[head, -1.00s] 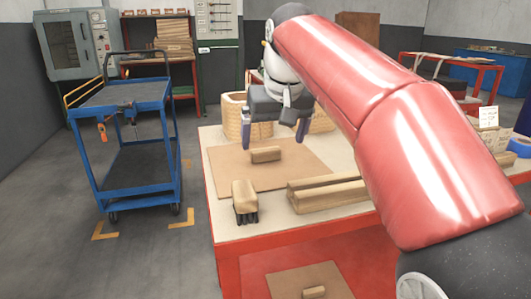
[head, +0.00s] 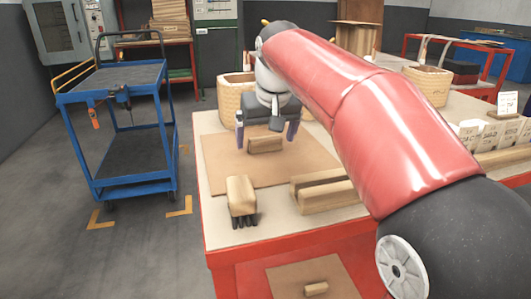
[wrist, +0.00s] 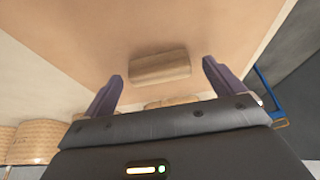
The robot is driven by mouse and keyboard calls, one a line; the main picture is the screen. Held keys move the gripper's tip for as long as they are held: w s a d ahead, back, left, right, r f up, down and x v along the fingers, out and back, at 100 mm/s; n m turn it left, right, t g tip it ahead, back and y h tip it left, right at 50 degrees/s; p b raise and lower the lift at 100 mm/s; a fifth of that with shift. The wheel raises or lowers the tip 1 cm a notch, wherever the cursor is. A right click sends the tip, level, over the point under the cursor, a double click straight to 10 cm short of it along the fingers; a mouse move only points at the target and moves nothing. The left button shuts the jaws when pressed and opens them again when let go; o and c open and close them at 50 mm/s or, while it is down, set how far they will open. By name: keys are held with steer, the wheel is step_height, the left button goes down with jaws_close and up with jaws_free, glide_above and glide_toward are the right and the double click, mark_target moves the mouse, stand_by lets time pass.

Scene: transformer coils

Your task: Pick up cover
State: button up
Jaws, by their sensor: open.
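The cover (head: 225,170) is a flat tan board lying on the table, with a wooden block handle (head: 265,145) on top. My gripper (head: 266,136) is open above the cover, its two fingers on either side of the handle in the head view. In the wrist view, the cover (wrist: 225,30) fills the upper middle, and the handle (wrist: 160,66) lies between the fingertips of my gripper (wrist: 161,70). The fingers look apart from the handle. Whether they touch the board I cannot tell.
A brush (head: 241,197) stands at the table's front left corner, beside wooden bars (head: 325,192). Woven coils (head: 235,92) stand behind the cover. A second board with a handle (head: 316,289) lies lower in front. A blue cart (head: 115,125) stands left across free floor.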

steer(key=shift+c, duration=0.2)
steer(key=c, duration=1.2)
